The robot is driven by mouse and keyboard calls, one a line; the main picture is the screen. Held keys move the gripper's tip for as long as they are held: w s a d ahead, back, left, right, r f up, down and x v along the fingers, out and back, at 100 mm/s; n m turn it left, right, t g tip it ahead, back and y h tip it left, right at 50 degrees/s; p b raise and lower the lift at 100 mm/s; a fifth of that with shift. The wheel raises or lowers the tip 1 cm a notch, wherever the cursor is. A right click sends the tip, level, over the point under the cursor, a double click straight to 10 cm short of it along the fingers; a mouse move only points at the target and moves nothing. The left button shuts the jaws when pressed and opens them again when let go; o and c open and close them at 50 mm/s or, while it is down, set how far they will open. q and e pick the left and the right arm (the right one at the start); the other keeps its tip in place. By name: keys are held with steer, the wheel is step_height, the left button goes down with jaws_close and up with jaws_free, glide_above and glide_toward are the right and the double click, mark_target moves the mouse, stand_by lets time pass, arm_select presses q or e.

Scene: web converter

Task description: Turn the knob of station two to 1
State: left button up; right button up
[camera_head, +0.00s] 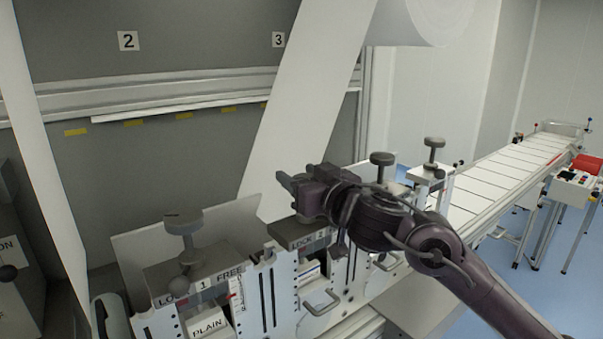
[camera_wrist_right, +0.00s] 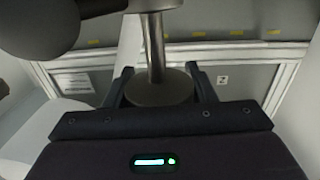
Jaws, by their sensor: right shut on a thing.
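My right gripper (camera_head: 290,188) reaches in from the right above the second station's grey block (camera_head: 292,236), whose label is partly covered by my arm. In the right wrist view, its two dark fingers (camera_wrist_right: 160,88) lie on either side of a grey metal knob post (camera_wrist_right: 155,50) with a round disc (camera_wrist_right: 160,88) at its end; the gripper is shut on this knob. A dark ball (camera_wrist_right: 38,28) shows at the upper left there. In the head view the gripper hides the knob, and I cannot read its setting. My left gripper is not in view.
Station one's knob (camera_head: 184,228) stands at the left, above a LOCK 1 FREE label. More knobs (camera_head: 381,159) (camera_head: 433,143) stand to the right of my gripper. A slanting white web (camera_head: 305,90) passes behind the gripper. A conveyor (camera_head: 500,175) runs off at the right.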

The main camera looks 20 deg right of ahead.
steer(key=n+g+y+p, duration=0.1)
steer(key=y, duration=0.1)
steer(key=n+y+p, duration=0.1)
steer(key=y+p, duration=0.1)
steer(key=shift+a+r+n+g, duration=0.15)
steer(key=shift+r+n+g, duration=0.05)
steer(key=shift+n+g, duration=0.2)
steer(key=n+g+y+p, duration=0.2)
steer(key=y, duration=0.1)
steer(key=shift+s+a+n+g+y, duration=0.15)
steer(key=shift+s+n+g+y, duration=0.05)
steer(key=shift+n+g+y, duration=0.1)
steer(key=n+g+y+p, duration=0.2)
steer(key=g, duration=0.1)
steer(key=shift+s+a+n, duration=0.15)
steer(key=shift+n, duration=0.15)
steer(key=shift+s+a+f+n+g+y+p, duration=0.1)
steer(key=shift+s+n+g+y+p, duration=0.1)
steer(key=shift+n+g+y, duration=0.7)
steer(key=shift+s+a+f+n+g+y+p, duration=0.25)
steer(key=shift+n+g, duration=0.35)
steer(key=shift+g, duration=0.6)
steer(key=shift+w+d+r+g, duration=0.15)
steer(key=shift+d+g, duration=0.05)
steer(key=shift+g, duration=0.1)
steer(key=o, duration=1)
steer(key=shift+c, duration=0.2)
